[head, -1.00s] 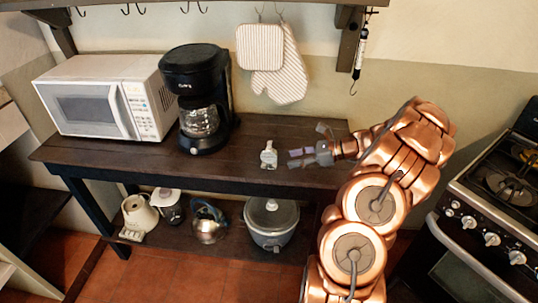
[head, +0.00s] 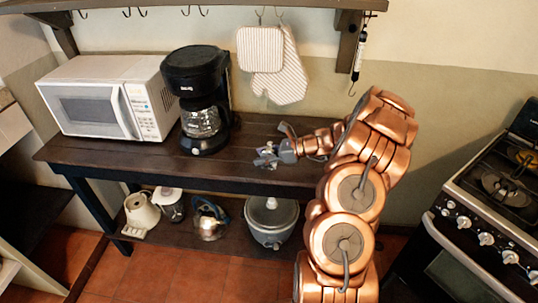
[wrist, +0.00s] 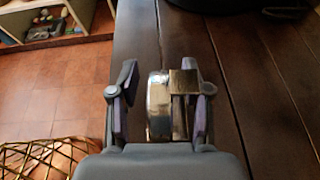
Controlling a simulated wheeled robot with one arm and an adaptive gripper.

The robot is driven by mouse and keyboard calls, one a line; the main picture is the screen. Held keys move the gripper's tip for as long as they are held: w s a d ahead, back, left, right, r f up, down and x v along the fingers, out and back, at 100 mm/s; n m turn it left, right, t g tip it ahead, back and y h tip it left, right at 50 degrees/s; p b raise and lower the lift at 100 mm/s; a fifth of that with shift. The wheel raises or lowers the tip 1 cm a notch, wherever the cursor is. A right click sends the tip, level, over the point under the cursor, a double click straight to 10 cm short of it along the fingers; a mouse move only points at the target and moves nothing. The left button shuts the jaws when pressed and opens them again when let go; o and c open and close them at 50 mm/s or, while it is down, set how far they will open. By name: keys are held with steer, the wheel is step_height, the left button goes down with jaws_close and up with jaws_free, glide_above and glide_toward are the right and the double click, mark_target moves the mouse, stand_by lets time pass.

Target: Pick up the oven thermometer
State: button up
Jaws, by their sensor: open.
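The oven thermometer (wrist: 159,104) is a small silvery metal thing with a round rim and a flat bracket, standing on the dark wooden table (wrist: 240,60). In the wrist view it lies between the two fingers of my gripper (wrist: 160,105). The fingers are open, with purple pads facing it. The right finger is close to the bracket; I cannot tell if it touches. A gap shows on the left side. In the head view my gripper (head: 276,154) reaches in from the right over the table, and the thermometer is mostly hidden by it.
A black coffee maker (head: 197,95) and a white microwave (head: 105,97) stand on the table to the left. Striped oven mitts (head: 275,62) hang on the wall behind. A slow cooker (head: 271,219) stands on the lower shelf. A stove (head: 490,215) is at right.

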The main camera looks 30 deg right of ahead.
steer(key=shift+f, duration=0.1)
jaws_close()
stand_by(0.3)
stand_by(0.4)
